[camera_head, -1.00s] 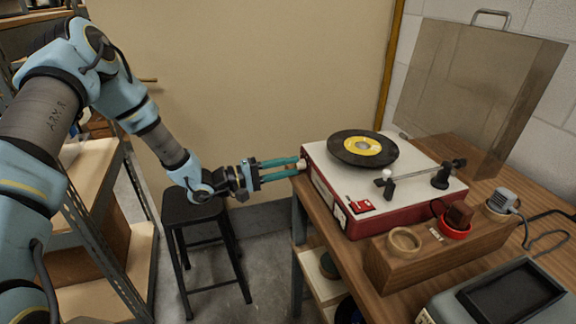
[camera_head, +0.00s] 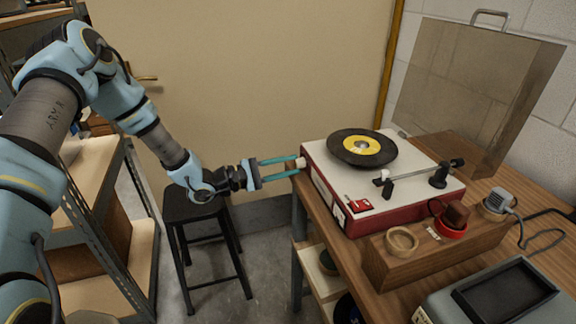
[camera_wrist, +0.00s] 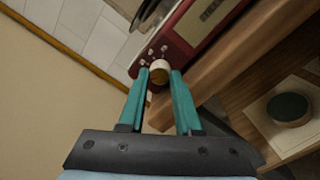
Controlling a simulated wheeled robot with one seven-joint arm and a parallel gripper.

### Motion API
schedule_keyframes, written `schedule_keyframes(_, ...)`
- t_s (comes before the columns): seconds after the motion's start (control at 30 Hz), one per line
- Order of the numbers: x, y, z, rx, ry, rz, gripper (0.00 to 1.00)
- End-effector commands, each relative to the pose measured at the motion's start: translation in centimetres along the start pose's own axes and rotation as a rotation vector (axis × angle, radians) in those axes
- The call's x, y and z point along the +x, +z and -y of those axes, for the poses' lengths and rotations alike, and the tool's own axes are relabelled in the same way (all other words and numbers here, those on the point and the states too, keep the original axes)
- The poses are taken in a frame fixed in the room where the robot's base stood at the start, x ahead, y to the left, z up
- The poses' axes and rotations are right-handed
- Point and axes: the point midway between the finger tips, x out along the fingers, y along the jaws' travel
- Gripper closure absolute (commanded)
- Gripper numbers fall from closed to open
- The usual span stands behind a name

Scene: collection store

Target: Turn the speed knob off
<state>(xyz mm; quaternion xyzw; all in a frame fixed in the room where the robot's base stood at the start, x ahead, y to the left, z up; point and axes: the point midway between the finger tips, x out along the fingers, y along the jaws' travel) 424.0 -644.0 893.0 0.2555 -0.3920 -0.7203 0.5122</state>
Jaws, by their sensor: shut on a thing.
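The record player (camera_head: 400,205), red with a pale top, stands on the wooden bench with a black record (camera_head: 362,148) on it. The cream speed knob (camera_head: 301,163) sticks out from its left side near the far corner. In the wrist view the knob (camera_wrist: 159,72) lies between my teal fingertips, with several small pale marks on the red panel around it. My gripper (camera_head: 297,166) reaches in from the left and is shut on the knob. The fingers hide part of the knob in the head view.
A wooden block (camera_head: 425,255) with a ring and a red cup stands right of the player, and a grey device (camera_head: 500,295) is in front. A clear lid (camera_head: 475,90) stands upright behind. A black stool (camera_head: 195,210) is below my wrist.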

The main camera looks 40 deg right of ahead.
Motion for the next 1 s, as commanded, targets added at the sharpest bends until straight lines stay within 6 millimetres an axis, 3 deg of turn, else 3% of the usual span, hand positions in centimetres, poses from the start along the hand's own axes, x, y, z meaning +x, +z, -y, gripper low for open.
schedule_keyframes(0.4, -0.11, -0.13, 0.05, -0.007, 0.000, -0.004, 1.00)
schedule_keyframes(0.43, -0.11, -0.13, 0.06, -0.007, -0.001, -0.004, 0.64)
schedule_keyframes(0.6, -0.07, -0.08, 0.04, -0.007, 0.000, -0.002, 0.45)
schedule_keyframes(0.7, -0.05, -0.06, 0.03, -0.006, 0.000, -0.002, 0.37)
schedule_keyframes(1.0, -0.01, -0.01, 0.07, -0.006, -0.001, -0.001, 0.37)
